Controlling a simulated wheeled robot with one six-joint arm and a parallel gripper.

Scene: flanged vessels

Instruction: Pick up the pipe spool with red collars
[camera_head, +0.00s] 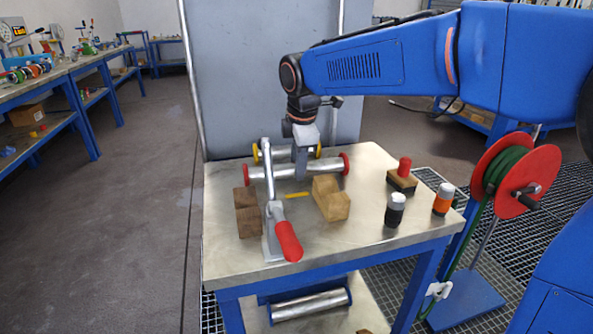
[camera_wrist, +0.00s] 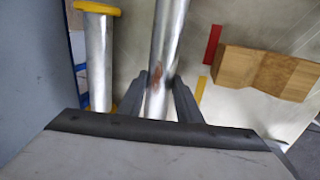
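The pipe spool with red collars (camera_head: 322,169) is a silver tube with a red flange at each end, lying across the back half of the workbench. In the wrist view its bare tube (camera_wrist: 169,35) runs between my fingers. My gripper (camera_head: 301,178) points straight down on the middle of the spool. In the wrist view, my two dark fingers (camera_wrist: 162,85) lie close against both sides of the tube and look shut on it. Whether the spool is clear of the bench top is hard to tell. Its red collars are outside the wrist view.
A yellow-collared spool (camera_head: 275,154) lies just behind, also in the wrist view (camera_wrist: 98,60). A red-handled clamp (camera_head: 288,238) stands in front, between a dark notched block (camera_head: 247,213) and a light one (camera_head: 331,199). A red-knobbed stamp (camera_head: 402,178) and two bottles are right.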

